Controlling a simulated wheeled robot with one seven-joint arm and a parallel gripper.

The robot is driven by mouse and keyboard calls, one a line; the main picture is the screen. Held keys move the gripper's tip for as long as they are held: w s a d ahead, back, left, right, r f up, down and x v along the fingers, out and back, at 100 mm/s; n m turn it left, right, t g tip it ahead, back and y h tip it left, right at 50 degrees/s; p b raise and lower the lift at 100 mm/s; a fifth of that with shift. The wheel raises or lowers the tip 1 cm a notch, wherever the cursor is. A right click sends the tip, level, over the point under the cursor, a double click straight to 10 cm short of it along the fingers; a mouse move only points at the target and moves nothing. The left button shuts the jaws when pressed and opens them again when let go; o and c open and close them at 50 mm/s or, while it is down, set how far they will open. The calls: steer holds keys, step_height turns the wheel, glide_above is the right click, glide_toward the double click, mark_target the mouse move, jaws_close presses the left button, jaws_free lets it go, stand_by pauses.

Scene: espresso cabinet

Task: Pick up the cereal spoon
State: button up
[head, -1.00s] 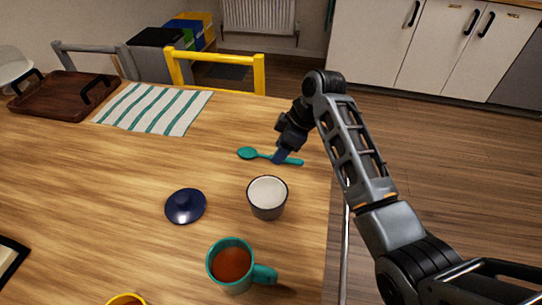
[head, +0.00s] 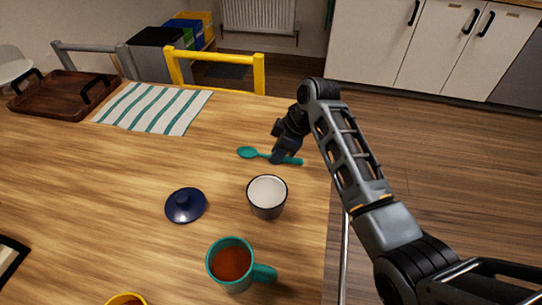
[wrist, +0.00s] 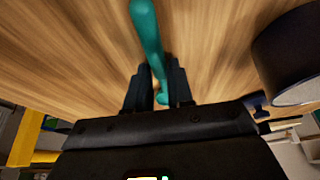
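The teal cereal spoon (head: 248,153) lies on the wooden table near its right edge, bowl to the left and handle to the right. My gripper (head: 279,157) is low over the handle, pointing down at the table. In the wrist view the spoon (wrist: 147,30) runs down between the two dark fingers (wrist: 159,85), its handle end showing near their base. The fingers are close on both sides of the handle, with little or no gap visible. The fingers hide part of the handle in the head view. The spoon appears still at table level.
A dark cup with a white inside (head: 267,191) stands just in front of the spoon, and close by in the wrist view (wrist: 290,50). A teal mug (head: 230,262), a navy lid (head: 185,205), a striped cloth (head: 155,108) and a wooden tray (head: 58,97) are also on the table.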

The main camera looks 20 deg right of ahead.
jaws_close()
steer(key=shift+r, duration=0.55)
steer(key=v, duration=0.4)
steer(key=shift+w, duration=0.25)
steer(key=s+d+r, duration=0.4)
steer(key=d+r, duration=0.2)
steer(key=d, duration=0.3)
steer(key=shift+s, duration=0.4)
